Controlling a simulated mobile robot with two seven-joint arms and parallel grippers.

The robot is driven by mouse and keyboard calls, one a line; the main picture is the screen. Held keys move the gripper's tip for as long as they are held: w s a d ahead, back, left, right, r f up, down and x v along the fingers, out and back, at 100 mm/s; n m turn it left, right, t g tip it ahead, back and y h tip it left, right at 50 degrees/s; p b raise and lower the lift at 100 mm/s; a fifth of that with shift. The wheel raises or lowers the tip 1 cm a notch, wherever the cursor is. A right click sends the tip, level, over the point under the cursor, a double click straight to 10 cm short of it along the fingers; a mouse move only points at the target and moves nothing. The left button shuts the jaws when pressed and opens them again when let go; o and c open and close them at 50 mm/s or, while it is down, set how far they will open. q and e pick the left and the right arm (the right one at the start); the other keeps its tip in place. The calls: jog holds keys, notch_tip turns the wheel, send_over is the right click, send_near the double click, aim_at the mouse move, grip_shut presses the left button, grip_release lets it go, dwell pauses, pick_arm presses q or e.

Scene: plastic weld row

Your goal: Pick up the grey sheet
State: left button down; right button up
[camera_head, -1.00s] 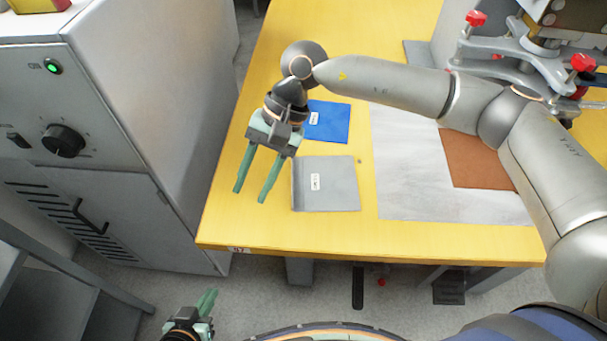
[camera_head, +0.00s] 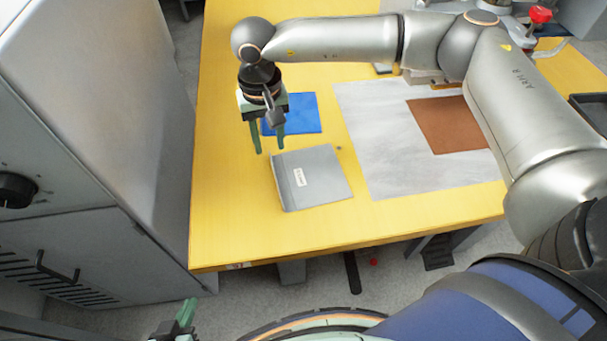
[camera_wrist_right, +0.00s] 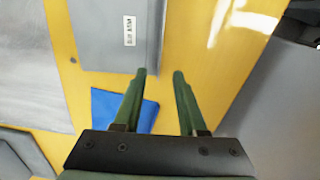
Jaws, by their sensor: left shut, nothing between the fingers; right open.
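The grey sheet (camera_head: 322,180) lies flat near the front of the yellow table, with a small white label. It also shows at the top of the right wrist view (camera_wrist_right: 100,45). My right gripper (camera_head: 270,150) is open and empty, pointing down by the sheet's far left corner. In the right wrist view my right gripper's fingertips (camera_wrist_right: 161,72) are apart, near one edge of the sheet; I cannot tell their height above the table. My left gripper (camera_head: 187,312) is shut and empty at the bottom of the head view, away from the table.
A blue sheet (camera_head: 306,115) lies just behind the grey one, partly behind my right gripper. A brown sheet (camera_head: 448,124) lies on a large pale mat (camera_head: 375,150) to the right. A grey cabinet (camera_head: 75,240) stands left of the table. The table's front left (camera_head: 230,230) is bare.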

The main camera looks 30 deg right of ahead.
aim_at(273, 166)
jog(key=shift+s+f, duration=0.15)
jog(key=shift+f, duration=1.4)
jog(key=shift+s+f, duration=0.15)
jog(key=shift+f, duration=1.35)
jog(key=shift+c, duration=0.4)
grip_shut()
